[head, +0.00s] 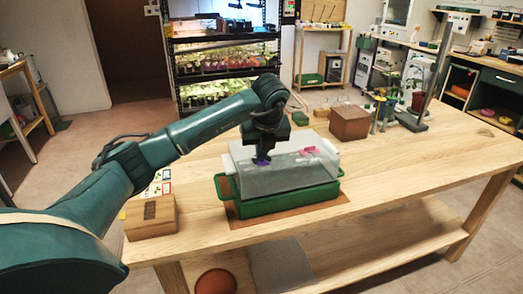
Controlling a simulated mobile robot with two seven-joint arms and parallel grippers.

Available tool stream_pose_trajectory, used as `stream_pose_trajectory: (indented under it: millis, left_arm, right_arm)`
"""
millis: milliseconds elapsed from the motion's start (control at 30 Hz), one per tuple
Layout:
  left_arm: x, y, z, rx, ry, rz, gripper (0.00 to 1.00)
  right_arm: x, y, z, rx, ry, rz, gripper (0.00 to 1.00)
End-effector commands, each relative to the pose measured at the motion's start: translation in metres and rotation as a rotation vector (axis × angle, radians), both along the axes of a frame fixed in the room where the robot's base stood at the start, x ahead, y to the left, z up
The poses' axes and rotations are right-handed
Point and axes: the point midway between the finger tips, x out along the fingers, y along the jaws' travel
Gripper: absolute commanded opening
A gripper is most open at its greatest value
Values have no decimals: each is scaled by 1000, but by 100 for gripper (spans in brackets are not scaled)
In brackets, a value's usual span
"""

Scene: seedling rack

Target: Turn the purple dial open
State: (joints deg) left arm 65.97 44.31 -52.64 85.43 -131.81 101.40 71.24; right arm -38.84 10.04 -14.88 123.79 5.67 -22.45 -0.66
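A purple dial (262,162) sits on the left part of the translucent lid (285,170) of a propagator box. The lid rests on a green tray (290,200) on the wooden table. My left gripper (261,156) points down right at the purple dial and covers part of it. Its fingers are small and dark here, so I cannot tell whether they grip the dial. A pink dial (310,150) shows on the right part of the lid. My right gripper is not in view.
The box stands on a brown mat (240,219). A wooden block (151,217) and picture cards (160,184) lie to the left. A brown box (349,122) and a stand (434,80) are at the back right. The table's right part is clear.

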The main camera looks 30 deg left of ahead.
Motion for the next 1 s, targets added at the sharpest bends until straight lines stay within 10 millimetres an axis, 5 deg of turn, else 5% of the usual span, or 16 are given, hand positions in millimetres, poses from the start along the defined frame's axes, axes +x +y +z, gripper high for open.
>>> stream_pose_trajectory:
  millis: [767, 1000]
  left_arm:
    - [1, -1, 0, 0, 1, 104, 0]
    - [1, 0, 0, -1, 1, 104, 22]
  right_arm:
    - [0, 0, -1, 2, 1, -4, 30]
    - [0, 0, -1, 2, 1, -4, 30]
